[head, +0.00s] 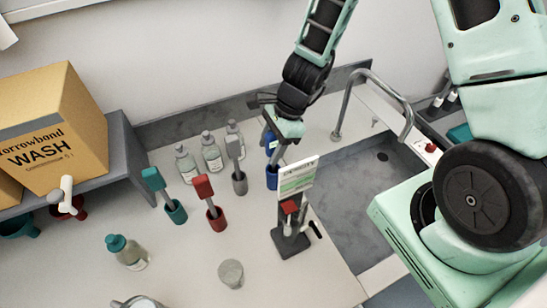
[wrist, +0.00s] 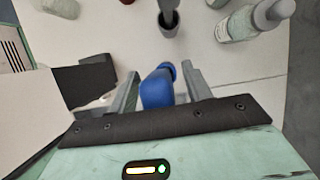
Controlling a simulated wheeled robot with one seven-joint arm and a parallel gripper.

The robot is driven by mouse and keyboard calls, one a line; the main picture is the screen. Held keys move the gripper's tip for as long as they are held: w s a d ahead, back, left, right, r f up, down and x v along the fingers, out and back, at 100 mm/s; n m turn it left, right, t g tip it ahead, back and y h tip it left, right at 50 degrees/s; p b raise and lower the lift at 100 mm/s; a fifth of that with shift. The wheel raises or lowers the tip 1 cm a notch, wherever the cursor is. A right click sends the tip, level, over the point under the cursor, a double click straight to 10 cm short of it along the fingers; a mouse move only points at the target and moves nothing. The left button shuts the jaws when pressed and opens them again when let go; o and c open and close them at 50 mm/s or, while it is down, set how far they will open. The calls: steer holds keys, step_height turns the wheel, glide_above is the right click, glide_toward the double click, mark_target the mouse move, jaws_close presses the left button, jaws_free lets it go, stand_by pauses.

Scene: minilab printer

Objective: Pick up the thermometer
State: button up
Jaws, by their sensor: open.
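Several colored handles stand in matching cups on the counter. A blue one (head: 272,177) is at the right end of the row, and its top (wrist: 157,88) lies between my gripper's fingers (wrist: 160,78) in the wrist view. The fingers are open on either side of it; contact cannot be told. In the head view my gripper (head: 273,141) is over the blue one and partly hides it. A grey one (head: 239,180), a red one (head: 214,212) and a teal one (head: 172,208) stand to the left. I cannot tell for certain which is the thermometer.
A dark stand with a label card (head: 297,178) is close in front of my gripper. Clear bottles (head: 211,153) stand behind the row. The sink (head: 385,190) and its faucet (head: 371,75) are to the right. A cardboard box (head: 52,130) sits on a left shelf (head: 124,150).

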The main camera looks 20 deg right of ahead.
steer(key=shift+c, duration=0.3)
jaws_close()
steer(key=shift+r, duration=0.1)
